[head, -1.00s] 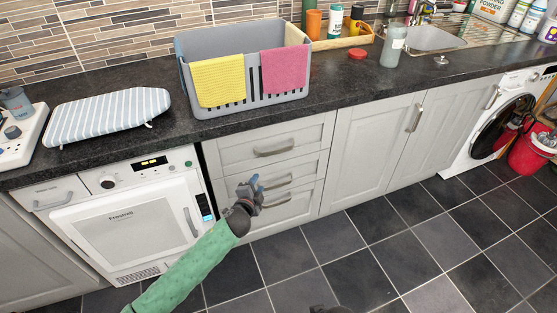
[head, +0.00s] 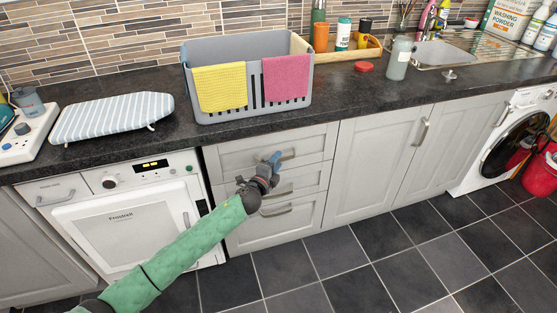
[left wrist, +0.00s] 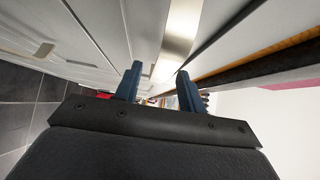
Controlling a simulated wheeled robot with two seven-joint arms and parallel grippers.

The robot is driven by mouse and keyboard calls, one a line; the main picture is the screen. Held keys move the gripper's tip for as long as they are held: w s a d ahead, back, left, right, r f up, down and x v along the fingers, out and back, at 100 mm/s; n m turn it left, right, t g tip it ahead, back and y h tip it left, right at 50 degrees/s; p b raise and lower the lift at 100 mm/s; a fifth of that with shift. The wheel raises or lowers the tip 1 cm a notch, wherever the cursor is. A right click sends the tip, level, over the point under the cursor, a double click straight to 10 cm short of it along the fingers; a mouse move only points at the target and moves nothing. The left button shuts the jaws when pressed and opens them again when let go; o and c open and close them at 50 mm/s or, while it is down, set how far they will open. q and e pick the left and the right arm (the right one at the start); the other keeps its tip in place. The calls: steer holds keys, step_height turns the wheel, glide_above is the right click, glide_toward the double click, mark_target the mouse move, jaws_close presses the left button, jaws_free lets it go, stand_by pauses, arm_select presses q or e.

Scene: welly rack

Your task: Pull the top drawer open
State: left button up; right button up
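The top drawer (head: 228,161) is the upper of three grey drawer fronts under the counter and looks shut. Its metal bar handle (head: 289,154) is partly hidden behind my left gripper (head: 272,162). In the left wrist view the two blue fingers of my left gripper (left wrist: 158,84) stand apart. A shiny metal bar, seemingly the handle (left wrist: 182,27), runs ahead between them. I cannot tell whether the fingers touch it. My right gripper does not show.
The middle drawer's handle (head: 281,191) and the bottom drawer's handle (head: 276,211) lie below. A white dryer (head: 128,228) stands left of the drawers. A grey basket (head: 214,112) with cloths sits on the counter above. The tiled floor (head: 340,262) in front is clear.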

arm_select(q)
steer(key=shift+x, duration=0.85)
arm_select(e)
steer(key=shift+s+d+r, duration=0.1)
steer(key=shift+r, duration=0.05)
arm_select(q)
steer(key=shift+c, duration=0.2)
